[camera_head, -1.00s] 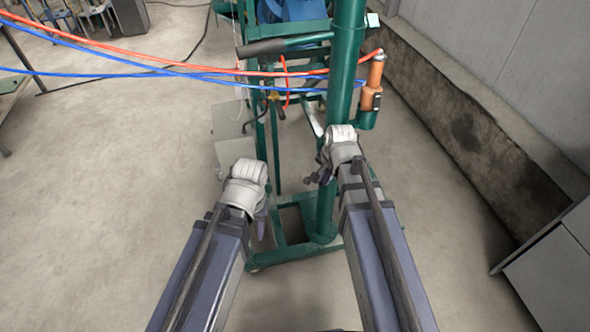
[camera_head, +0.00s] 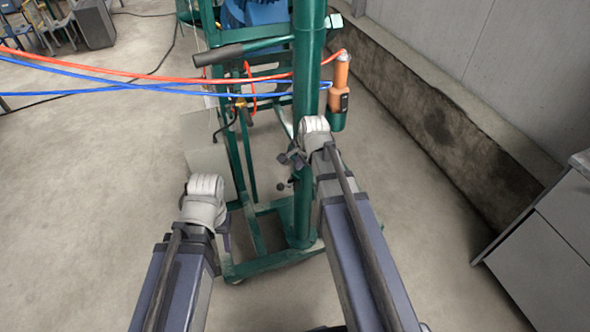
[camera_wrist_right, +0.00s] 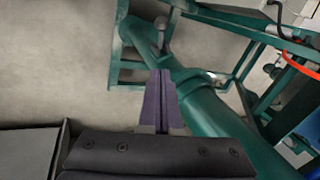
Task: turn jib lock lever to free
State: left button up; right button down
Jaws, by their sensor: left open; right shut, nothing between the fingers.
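A green stand with a thick upright post (camera_head: 305,85) is in front of me. A small dark lever with a round knob (camera_head: 281,186) sticks out from the lower post, just below my right gripper; it looks like the jib lock lever. In the right wrist view a grey knobbed lever (camera_wrist_right: 163,24) shows beside the green post, beyond the fingertips. My right gripper (camera_head: 290,158) is shut and empty, close to the post; its fingers (camera_wrist_right: 160,78) point towards the lever with a gap between. My left gripper (camera_head: 226,232) is open and empty, left of the stand's base.
Red and blue hoses (camera_head: 150,75) cross in front of the stand to an orange tool (camera_head: 340,88) on the post. A black-handled bar (camera_head: 225,54) juts left. A wall (camera_head: 440,60) and grey cabinet (camera_head: 550,235) stand at right. Floor at left is open.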

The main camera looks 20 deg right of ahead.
jog(key=b, duration=0.9)
send_near(285, 186)
jog(key=w+d+f, duration=0.2)
jog(key=d, duration=0.1)
jog(key=a+f+b, duration=0.2)
jog(key=a, duration=0.1)
jog(key=shift+f, duration=0.2)
